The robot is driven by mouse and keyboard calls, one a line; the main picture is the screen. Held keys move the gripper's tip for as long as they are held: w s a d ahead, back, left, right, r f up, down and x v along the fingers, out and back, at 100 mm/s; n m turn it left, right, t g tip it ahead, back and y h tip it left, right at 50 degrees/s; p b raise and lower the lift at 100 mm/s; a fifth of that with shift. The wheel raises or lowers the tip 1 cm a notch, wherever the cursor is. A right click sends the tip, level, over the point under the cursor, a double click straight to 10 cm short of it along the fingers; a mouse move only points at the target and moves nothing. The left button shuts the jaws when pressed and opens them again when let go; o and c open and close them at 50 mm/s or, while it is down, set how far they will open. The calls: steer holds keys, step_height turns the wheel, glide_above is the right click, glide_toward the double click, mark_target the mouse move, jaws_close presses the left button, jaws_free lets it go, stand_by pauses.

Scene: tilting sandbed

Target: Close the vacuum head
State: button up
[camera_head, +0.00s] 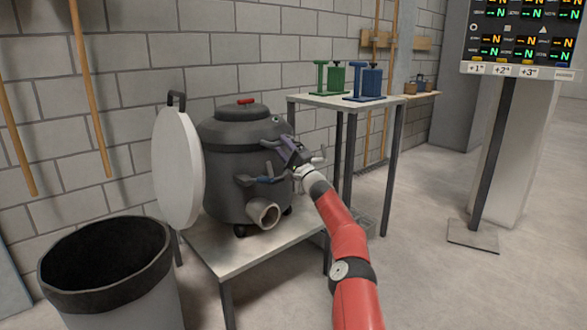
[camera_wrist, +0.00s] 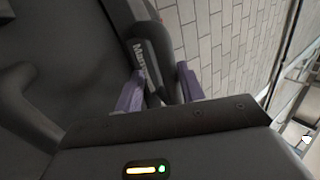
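The vacuum (camera_head: 240,165) is a dark grey drum on a low table. Its domed head (camera_head: 243,115), with a red part on top, sits over the drum. A dark latch (camera_head: 266,180) shows on the drum's front. My gripper (camera_head: 290,150) is at the drum's upper right side, by the head's rim. In the wrist view, my gripper's purple fingers (camera_wrist: 160,86) lie on both sides of a black latch (camera_wrist: 150,60) with pale lettering. The seam behind my gripper is hidden.
A white round disc (camera_head: 178,168) with a black handle stands left of the vacuum. The low table (camera_head: 225,258) has a bin (camera_head: 105,265) at its front left. A higher table (camera_head: 335,101) with green and blue devices stands close behind my gripper. Floor is free to the right.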

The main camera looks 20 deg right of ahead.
steer(key=b+v, duration=0.3)
steer(key=v, duration=0.3)
steer(key=shift+s+b, duration=0.35)
steer(key=shift+s, duration=0.05)
steer(key=shift+d, duration=0.15)
